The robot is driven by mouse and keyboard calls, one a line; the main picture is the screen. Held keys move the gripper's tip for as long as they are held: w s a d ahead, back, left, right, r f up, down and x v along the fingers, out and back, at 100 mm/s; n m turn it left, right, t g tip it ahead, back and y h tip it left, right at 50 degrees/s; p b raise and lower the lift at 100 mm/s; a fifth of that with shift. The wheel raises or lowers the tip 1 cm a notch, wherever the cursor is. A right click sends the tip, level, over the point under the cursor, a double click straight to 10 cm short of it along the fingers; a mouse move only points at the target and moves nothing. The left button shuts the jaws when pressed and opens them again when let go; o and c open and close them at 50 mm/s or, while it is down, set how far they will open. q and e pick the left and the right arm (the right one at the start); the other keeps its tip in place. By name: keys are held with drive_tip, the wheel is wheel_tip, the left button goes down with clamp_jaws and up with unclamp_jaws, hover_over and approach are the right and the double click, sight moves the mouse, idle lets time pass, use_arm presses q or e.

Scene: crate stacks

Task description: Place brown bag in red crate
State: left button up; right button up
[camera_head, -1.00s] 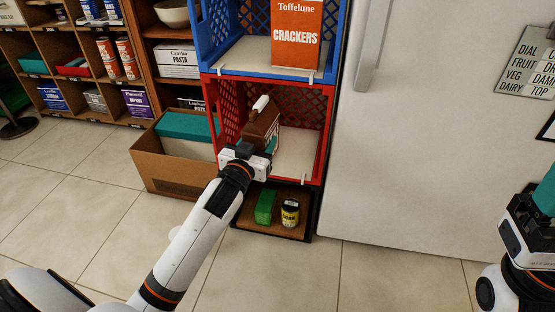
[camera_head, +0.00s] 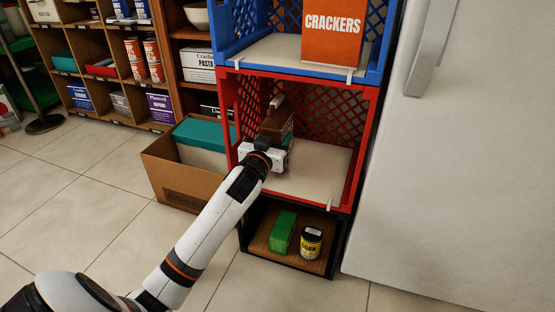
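The brown bag (camera_head: 277,122) is a dark brown pack with a pale top, inside the left part of the red crate (camera_head: 231,120). The red crate is the middle one of the stack, open at the front, with a pale floor. My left gripper (camera_head: 266,146) reaches in at the crate's front left and is at the near lower side of the bag, apparently shut on it. Its fingertips are mostly hidden. I cannot tell whether the bag touches the crate floor. My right gripper is out of view.
A blue crate (camera_head: 230,65) with a crackers box (camera_head: 333,30) is above. A black crate (camera_head: 245,232) below holds a green box (camera_head: 283,231) and a jar (camera_head: 311,242). A cardboard box (camera_head: 180,185) stands left, a white fridge (camera_head: 460,180) right. The red crate's right side is free.

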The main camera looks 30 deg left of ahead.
use_arm(q)
drive_tip(key=shift+f, duration=0.5)
wheel_tip(320, 180, down, 3)
drive_tip(key=b, duration=0.3)
drive_tip(key=shift+f, duration=0.1)
drive_tip(key=o, duration=1)
drive_tip(key=shift+f, duration=0.15)
drive_tip(key=o, duration=0.5)
drive_tip(key=shift+c, duration=0.2)
